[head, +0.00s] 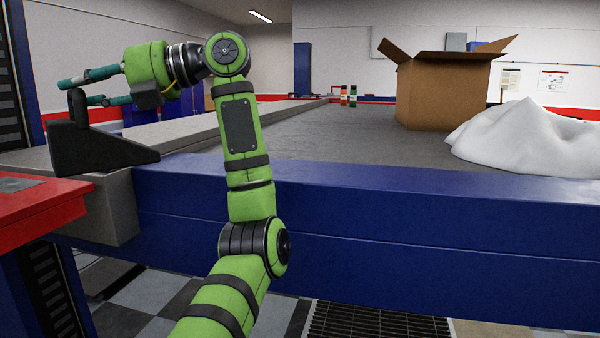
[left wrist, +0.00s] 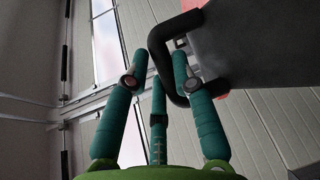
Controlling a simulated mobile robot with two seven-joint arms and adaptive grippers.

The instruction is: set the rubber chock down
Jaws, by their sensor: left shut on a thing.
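The black rubber chock (head: 95,148) is a wedge with an upright handle, at the left of the head view. My left gripper (head: 78,92), with teal fingers on a green arm, is shut on the handle from the right. In the left wrist view, the fingers (left wrist: 160,68) close around the dark handle, and the chock's grey body (left wrist: 235,45) extends to the upper right. The chock's underside appears level with the grey ledge top (head: 110,200); I cannot tell whether it touches. My right gripper is not in view.
A red-topped cabinet (head: 40,205) stands at the left. A blue beam (head: 370,215) edges the grey surface (head: 320,145). On that surface are an open cardboard box (head: 440,95), a white draped heap (head: 525,135) and small bottles (head: 348,96). The surface's middle is clear.

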